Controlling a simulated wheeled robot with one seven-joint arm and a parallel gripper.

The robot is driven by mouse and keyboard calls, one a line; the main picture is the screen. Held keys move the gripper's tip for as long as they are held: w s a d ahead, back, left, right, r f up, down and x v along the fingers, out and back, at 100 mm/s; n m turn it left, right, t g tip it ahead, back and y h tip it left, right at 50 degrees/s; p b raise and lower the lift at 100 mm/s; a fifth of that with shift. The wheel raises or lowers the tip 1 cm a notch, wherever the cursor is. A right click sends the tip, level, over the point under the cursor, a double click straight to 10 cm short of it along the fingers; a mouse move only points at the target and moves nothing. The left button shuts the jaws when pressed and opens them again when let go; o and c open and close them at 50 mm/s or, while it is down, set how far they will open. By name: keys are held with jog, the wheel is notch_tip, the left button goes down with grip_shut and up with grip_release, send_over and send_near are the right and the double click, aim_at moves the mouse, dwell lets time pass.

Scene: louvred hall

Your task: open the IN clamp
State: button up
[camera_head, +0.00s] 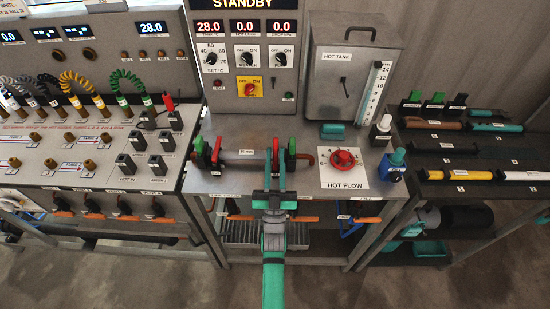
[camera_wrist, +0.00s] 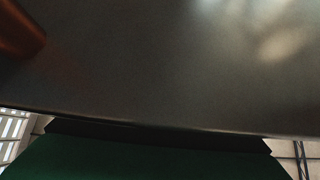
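A grey tube (camera_head: 245,156) lies across the middle bench between two clamps. The left clamp (camera_head: 206,153) has a green and a red part. The right clamp (camera_head: 291,155) also shows green and red, beside a copper pipe end. Their labels are too small to read, so I cannot tell which is IN. My gripper (camera_head: 275,180) reaches in from the front, just before the right clamp and overlapping it in the picture. Whether it touches, and how its fingers stand, is unclear. The wrist view shows a close, dark grey surface (camera_wrist: 170,70) and no fingertips.
The red HOT FLOW knob (camera_head: 343,160) is to the right, with a blue bottle (camera_head: 393,164) and a white one (camera_head: 380,130) beyond. The HOT TANK (camera_head: 345,75) and the STANDBY panel (camera_head: 250,60) stand behind. A rack of tubes (camera_head: 460,150) stands at right.

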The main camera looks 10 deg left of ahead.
jog(key=a+v, duration=0.1)
jog(key=v, duration=0.9)
jog(key=shift+s+d+f, duration=0.25)
jog(key=shift+s+d, duration=0.05)
jog(key=shift+d, duration=0.2)
